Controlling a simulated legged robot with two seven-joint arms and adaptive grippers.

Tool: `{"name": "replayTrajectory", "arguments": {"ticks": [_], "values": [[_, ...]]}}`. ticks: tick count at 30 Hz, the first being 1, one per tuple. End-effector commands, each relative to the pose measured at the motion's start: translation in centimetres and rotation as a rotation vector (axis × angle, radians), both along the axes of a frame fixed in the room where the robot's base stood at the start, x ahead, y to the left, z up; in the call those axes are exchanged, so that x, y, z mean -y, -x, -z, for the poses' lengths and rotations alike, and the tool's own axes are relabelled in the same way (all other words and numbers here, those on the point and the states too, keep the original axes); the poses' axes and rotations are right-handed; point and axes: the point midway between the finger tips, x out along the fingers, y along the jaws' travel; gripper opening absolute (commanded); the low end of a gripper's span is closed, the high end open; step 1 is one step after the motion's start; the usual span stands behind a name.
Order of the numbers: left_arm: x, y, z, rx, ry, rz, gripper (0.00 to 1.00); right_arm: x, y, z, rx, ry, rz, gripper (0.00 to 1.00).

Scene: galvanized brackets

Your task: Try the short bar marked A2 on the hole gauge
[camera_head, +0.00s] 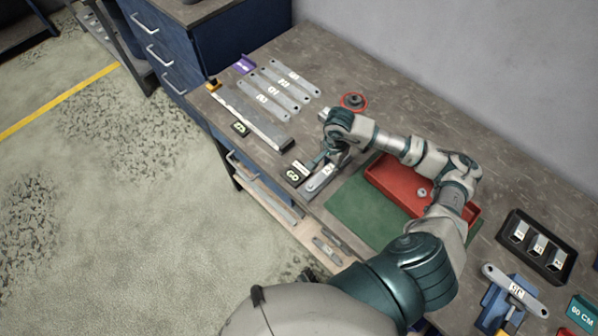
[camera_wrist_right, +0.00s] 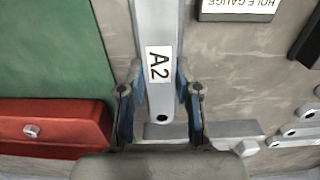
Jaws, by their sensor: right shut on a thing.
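The short grey bar marked A2 (camera_wrist_right: 159,66) is between the two fingers of my right gripper (camera_wrist_right: 157,82), which is shut on it. Its label faces the wrist camera, and a dark hole shows near its end. In the head view the bar (camera_head: 319,180) lies between the green mat and a black plate. That plate, labelled HOLE GAUGE in the wrist view (camera_wrist_right: 238,8), is beside the bar and apart from it; in the head view it is the small black block (camera_head: 294,176). Grey metal (camera_wrist_right: 238,129) shows beyond the fingers. Whether the bar touches it is unclear. My left gripper is out of view.
A green mat (camera_head: 350,212) and red tray (camera_head: 385,187) lie right of the bar. Several labelled bars (camera_head: 277,88) and a long grey bar (camera_head: 247,117) lie at the upper left. A black tray (camera_head: 512,252) and a blue stand (camera_head: 491,308) are at the lower right.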

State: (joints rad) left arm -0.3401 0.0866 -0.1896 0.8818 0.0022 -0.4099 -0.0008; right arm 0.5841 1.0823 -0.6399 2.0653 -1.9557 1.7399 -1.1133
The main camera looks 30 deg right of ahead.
Motion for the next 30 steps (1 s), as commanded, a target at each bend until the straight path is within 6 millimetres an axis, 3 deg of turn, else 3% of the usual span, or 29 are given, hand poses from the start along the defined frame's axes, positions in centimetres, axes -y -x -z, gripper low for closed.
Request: {"name": "replayTrajectory", "arguments": {"ticks": [22, 23, 24, 26, 30], "values": [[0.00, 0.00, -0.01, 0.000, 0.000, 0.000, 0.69, 0.00, -0.02, -0.03, 0.001, 0.000, 0.000, 0.00], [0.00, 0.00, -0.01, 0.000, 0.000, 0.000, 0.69, 0.00, -0.02, -0.03, 0.001, 0.000, 0.000, 0.35], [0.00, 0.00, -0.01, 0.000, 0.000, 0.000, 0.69, 0.00, -0.02, -0.03, 0.001, 0.000, 0.000, 0.45], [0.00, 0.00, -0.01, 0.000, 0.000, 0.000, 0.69, 0.00, -0.02, -0.03, 0.001, 0.000, 0.000, 0.60], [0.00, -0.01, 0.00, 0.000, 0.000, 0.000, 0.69, 0.01, -0.01, -0.02, 0.000, 0.000, 0.000, 0.62]]}}
